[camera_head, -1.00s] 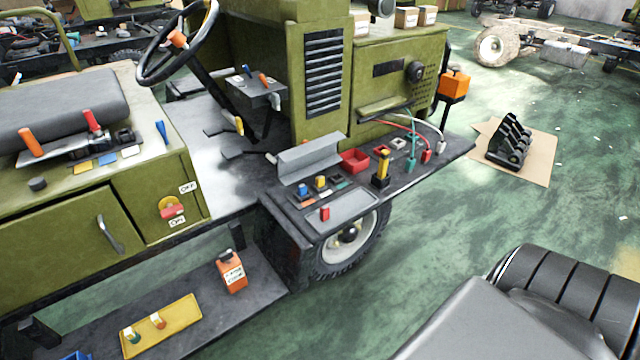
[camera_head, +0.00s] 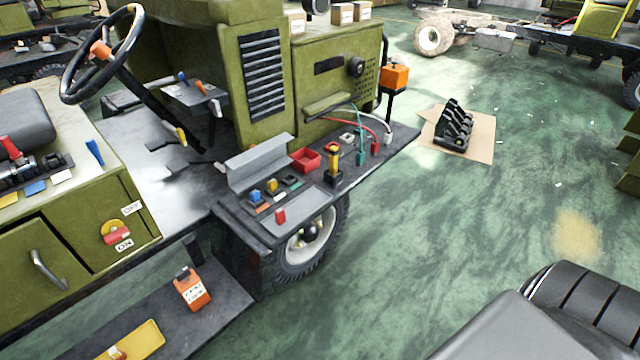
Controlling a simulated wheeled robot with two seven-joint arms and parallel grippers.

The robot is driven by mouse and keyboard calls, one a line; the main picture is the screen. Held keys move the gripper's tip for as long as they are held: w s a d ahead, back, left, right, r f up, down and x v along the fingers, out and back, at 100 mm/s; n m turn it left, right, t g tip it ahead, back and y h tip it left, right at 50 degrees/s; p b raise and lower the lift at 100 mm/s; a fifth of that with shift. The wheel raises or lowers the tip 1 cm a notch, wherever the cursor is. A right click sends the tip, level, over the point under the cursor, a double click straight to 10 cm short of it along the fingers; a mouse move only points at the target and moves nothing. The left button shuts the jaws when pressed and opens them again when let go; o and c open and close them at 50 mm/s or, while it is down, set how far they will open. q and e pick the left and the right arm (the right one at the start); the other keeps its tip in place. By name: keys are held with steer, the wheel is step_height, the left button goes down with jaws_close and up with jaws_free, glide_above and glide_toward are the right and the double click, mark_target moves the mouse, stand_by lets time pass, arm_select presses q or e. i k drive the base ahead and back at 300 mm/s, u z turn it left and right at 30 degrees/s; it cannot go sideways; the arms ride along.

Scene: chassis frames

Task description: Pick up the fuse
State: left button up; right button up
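Several small fuse-like blocks sit on the dark fender shelf (camera_head: 395,150) of the green vehicle. A red block (camera_head: 280,216) stands on a light grey plate (camera_head: 305,207) near the shelf's front edge. A blue block (camera_head: 255,197) and a yellow block (camera_head: 272,186) sit in dark holders behind it to the left. I cannot tell which of these is the fuse. Neither of my grippers shows in the head view.
A red bin (camera_head: 305,160), a yellow-and-black upright part (camera_head: 333,165) and cables with clamps share the shelf. A grey angled bracket (camera_head: 258,163) stands behind the blocks. Green floor to the right is largely open.

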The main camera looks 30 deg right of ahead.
mark_target(272, 183)
steer(key=z, duration=2.2)
steer(key=i, duration=3)
steer(key=u, duration=3.45)
steer(key=i, duration=0.45)
